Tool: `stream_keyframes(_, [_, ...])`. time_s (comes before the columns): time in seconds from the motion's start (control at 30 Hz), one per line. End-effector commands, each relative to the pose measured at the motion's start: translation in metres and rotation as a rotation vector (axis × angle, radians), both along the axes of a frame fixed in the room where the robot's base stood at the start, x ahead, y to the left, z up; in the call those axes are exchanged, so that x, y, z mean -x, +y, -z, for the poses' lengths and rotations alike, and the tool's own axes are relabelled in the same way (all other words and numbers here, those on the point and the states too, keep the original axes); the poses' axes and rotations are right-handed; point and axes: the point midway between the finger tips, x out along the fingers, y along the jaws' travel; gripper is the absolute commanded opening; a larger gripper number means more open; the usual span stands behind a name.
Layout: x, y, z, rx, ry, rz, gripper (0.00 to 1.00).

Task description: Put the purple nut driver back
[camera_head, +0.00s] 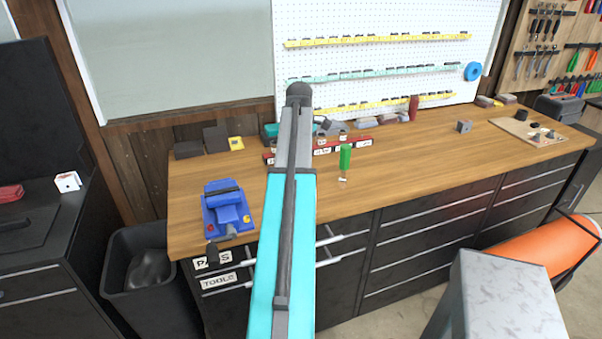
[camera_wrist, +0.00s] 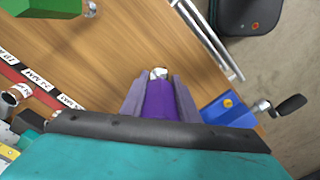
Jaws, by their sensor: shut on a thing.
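The purple nut driver (camera_wrist: 160,101) is between the two grey fingers of my gripper (camera_wrist: 160,92) in the wrist view, with its metal tip showing at the far end. My gripper is shut on its handle, above the workbench. In the head view my arm hides the gripper and the driver. A red strip with white size labels (camera_head: 343,146) lies along the back of the bench, partly behind my arm; it also shows at the left of the wrist view (camera_wrist: 36,81). I cannot tell which slot is free.
A green-handled tool (camera_head: 346,157) is on the wooden bench (camera_head: 420,162) right of my arm. A blue vise (camera_head: 226,208) sits at the bench's left front. A pegboard (camera_head: 390,55) with yellow and teal rails stands behind. The bench's middle right is clear.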

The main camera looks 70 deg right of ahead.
Motion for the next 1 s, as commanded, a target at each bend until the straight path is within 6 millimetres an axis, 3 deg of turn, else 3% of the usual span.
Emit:
stream_keyframes(0.57, [-0.001,-0.010,0.000,0.001,0.000,0.001,0.00])
stream_keyframes(0.77, [-0.002,-0.023,0.000,0.001,0.000,0.003,0.00])
stream_keyframes(1.0, [-0.002,-0.019,0.020,-0.001,0.000,0.002,0.00])
